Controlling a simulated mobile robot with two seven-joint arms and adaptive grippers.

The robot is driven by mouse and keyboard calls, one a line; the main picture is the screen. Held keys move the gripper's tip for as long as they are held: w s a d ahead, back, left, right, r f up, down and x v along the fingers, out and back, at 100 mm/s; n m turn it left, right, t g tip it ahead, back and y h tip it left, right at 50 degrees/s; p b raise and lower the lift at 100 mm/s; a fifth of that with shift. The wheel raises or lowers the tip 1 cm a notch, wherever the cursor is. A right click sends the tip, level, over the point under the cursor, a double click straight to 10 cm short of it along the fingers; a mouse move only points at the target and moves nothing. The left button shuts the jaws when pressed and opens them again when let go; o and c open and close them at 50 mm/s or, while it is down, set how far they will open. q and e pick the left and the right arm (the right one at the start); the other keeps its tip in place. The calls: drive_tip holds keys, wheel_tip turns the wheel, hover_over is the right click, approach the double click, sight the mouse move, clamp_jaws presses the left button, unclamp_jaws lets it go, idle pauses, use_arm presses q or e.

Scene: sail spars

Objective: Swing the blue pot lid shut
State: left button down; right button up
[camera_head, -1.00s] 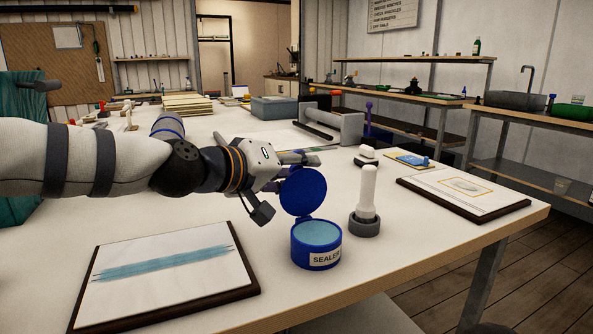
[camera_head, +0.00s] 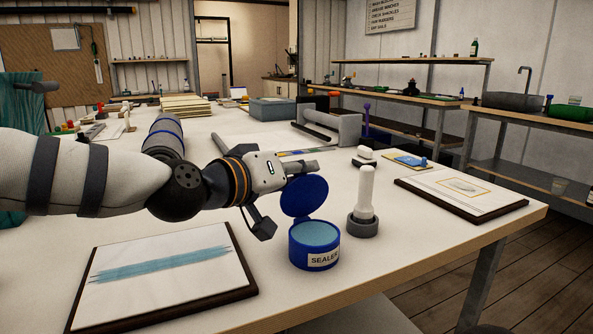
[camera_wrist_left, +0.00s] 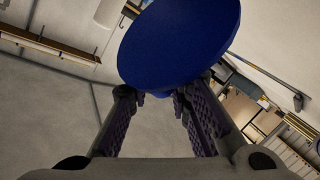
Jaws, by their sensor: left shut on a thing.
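The blue pot (camera_head: 315,258) with a "SEALER" label stands upright on the white table, its pale blue contents showing. Its round blue lid (camera_head: 305,198) stands open, steeply raised at the pot's back edge. My left gripper (camera_head: 303,169) is at the lid's upper edge, shut on the lid. In the left wrist view the lid (camera_wrist_left: 180,40) fills the top middle, its edge at the tips of my left gripper (camera_wrist_left: 158,95). The exact contact is partly hidden behind the lid. My right gripper is not in view.
A white-handled tool in a grey round holder (camera_head: 363,226) stands close right of the pot. A framed sheet with a blue streak (camera_head: 165,268) lies to the left, another framed sheet (camera_head: 460,192) to the right. The table in front of the pot is clear.

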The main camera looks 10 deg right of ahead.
sight(305, 179)
use_arm(q)
drive_tip(key=shift+s+d+f+m+t, duration=0.15)
drive_tip(key=shift+s+m+t, duration=0.15)
drive_tip(key=shift+s+m, duration=0.25)
drive_tip(key=shift+s, duration=0.2)
drive_tip(key=shift+s+d+p, duration=0.2)
drive_tip(key=shift+s+p, duration=0.05)
drive_tip(key=shift+p, duration=0.3)
drive_tip(key=shift+s+d+f, duration=0.1)
drive_tip(key=shift+s+d, duration=0.05)
drive_tip(key=shift+s, duration=0.3)
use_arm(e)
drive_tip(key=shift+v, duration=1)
use_arm(q)
drive_tip(key=shift+f, duration=0.1)
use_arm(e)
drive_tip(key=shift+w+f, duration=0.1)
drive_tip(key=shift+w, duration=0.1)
use_arm(q)
drive_tip(key=c, duration=1.5)
unclamp_jaws()
drive_tip(key=shift+o, duration=0.2)
drive_tip(key=shift+r, duration=0.2)
